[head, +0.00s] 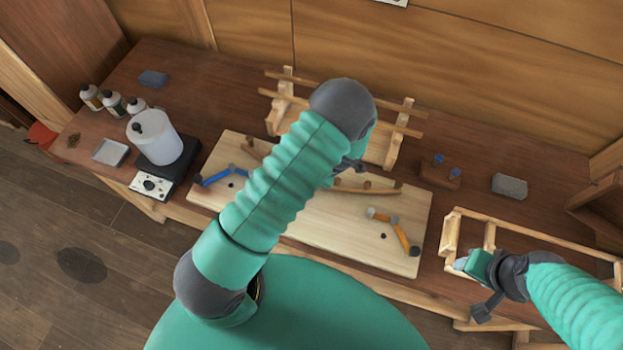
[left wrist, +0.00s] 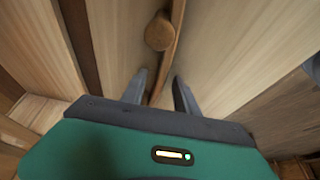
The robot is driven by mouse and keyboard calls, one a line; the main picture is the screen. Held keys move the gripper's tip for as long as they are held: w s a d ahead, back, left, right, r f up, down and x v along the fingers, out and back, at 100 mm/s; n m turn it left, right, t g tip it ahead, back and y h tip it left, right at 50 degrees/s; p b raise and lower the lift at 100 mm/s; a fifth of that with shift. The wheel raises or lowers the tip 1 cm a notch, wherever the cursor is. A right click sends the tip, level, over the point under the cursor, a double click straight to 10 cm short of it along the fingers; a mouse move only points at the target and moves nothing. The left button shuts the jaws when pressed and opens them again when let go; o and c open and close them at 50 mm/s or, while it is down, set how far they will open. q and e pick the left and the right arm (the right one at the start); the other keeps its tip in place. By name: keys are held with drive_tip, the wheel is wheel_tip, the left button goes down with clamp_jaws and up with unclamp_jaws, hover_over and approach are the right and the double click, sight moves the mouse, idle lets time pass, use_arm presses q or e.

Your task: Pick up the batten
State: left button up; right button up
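A thin brown curved strip, which looks like the batten (head: 362,190), lies on the pale board (head: 325,235), against a round wooden peg. My left arm covers part of it in the head view. In the left wrist view the batten (left wrist: 166,72) runs between the two fingers of my left gripper (left wrist: 161,92), with gaps beside it, beneath the round peg (left wrist: 160,31). My left gripper is open around it; its fingertips are mostly hidden in the head view. My right gripper (head: 462,264) is at the right, by a wooden frame; its fingers are not clear.
Blue clamp arms (head: 215,178) and orange ones (head: 400,232) sit on the board. A wooden rack with rails (head: 390,125) stands behind. A white pot (head: 160,143) on a hotplate and several bottles are left. A wooden frame (head: 540,235) and grey block (head: 509,187) are right.

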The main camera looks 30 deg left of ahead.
use_arm(q)
drive_tip(key=shift+d, duration=0.45)
drive_tip(key=shift+c, duration=1.1)
drive_tip(key=shift+r, duration=0.1)
drive_tip(key=c, duration=0.5)
drive_tip(key=shift+a, duration=0.35)
clamp_jaws()
drive_tip(key=shift+d, duration=0.1)
